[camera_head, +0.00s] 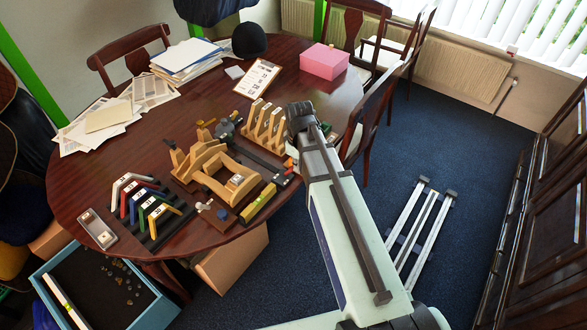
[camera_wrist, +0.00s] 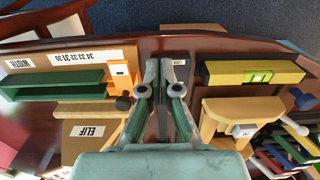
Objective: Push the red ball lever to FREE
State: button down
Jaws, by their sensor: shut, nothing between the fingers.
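My gripper (camera_wrist: 164,92) shows in the wrist view, shut and empty, its two fingers reaching over the table. The label's words are too small to read. In the head view this dark block (camera_head: 281,180) lies beside my arm, with a small red patch at its end. I cannot make out a red ball or a lever with certainty; the fingers and arm cover part of this area. My gripper is hidden behind my arm in the head view.
A yellow level (camera_wrist: 255,73) and a wooden stand (camera_wrist: 235,115) lie right of the fingers in the wrist view. A green bar (camera_wrist: 50,82) and an orange block (camera_wrist: 120,72) with a black knob lie left. The table edge (camera_wrist: 215,44) is close beyond.

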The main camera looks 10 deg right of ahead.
jog(key=shift+f+b, duration=0.45)
jog(key=shift+f, duration=0.7)
jog(key=shift+w+a, duration=0.35)
jog(key=shift+w, duration=0.05)
dwell(0.5)
jog(key=shift+w+a, duration=0.2)
jog(key=shift+w, duration=0.05)
jog(key=shift+w+a, duration=0.85)
jog(key=shift+w, duration=0.1)
jog(key=shift+s+d, duration=0.1)
jog(key=shift+s, duration=0.05)
jog(key=shift+s+d+p, duration=0.3)
jog(key=shift+s+p, duration=0.05)
jog(key=shift+r, duration=0.15)
jog(key=shift+r+p, duration=2.35)
jog(key=shift+r, duration=1.05)
